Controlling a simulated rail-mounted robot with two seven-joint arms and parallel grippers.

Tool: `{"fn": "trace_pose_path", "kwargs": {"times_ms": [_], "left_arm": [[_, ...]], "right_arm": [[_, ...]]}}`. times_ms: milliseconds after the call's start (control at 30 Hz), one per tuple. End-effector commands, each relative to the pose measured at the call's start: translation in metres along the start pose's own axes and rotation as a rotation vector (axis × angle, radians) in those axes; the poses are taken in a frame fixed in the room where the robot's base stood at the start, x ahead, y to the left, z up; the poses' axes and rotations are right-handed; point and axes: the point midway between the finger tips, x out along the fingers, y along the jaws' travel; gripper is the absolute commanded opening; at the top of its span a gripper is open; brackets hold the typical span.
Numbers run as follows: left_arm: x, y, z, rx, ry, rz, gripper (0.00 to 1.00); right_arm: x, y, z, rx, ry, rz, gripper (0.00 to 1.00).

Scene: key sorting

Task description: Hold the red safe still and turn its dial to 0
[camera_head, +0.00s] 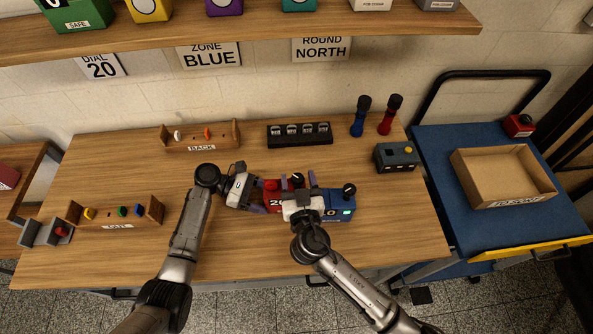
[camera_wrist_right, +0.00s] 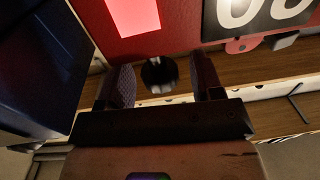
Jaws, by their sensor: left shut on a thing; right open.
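The red safe (camera_head: 274,203) stands near the middle of the table and is partly hidden by my grippers. My left gripper (camera_head: 260,193) is shut on its left side. My right gripper (camera_head: 298,183) is open at the safe's right part. In the right wrist view, the safe's red face (camera_wrist_right: 180,28) fills the top, with a lit red panel (camera_wrist_right: 135,14) and a black plate with white digits (camera_wrist_right: 262,12), cut off by the frame. A dark round knob (camera_wrist_right: 158,74), likely the dial, sits between the open fingers of the right gripper (camera_wrist_right: 162,84), with gaps on both sides.
A blue safe (camera_head: 336,206) with a lit display stands close on the right. Behind are a black slotted rack (camera_head: 300,141), the BACK key rack (camera_head: 202,147), and a grey-blue box (camera_head: 396,159). A sign (camera_head: 100,67) on the wall reads DIAL 20.

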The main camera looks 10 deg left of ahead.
Motion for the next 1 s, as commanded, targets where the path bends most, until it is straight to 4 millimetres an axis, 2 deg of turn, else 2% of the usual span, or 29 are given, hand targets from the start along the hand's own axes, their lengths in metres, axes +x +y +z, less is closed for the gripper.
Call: {"fn": "trace_pose_path", "kwargs": {"times_ms": [233, 633, 1000], "left_arm": [[0.000, 0.000, 0.000, 0.000, 0.001, 0.000, 0.54], [0.000, 0.000, 0.000, 0.000, 0.000, 0.000, 0.54], [0.000, 0.000, 0.000, 0.000, 0.000, 0.000, 0.54]], "right_arm": [[0.021, -0.001, 0.000, 0.000, 0.000, -0.002, 0.60], [0.025, -0.001, 0.000, 0.000, 0.000, -0.001, 0.60], [0.025, -0.001, 0.000, 0.000, 0.000, -0.001, 0.25]]}}
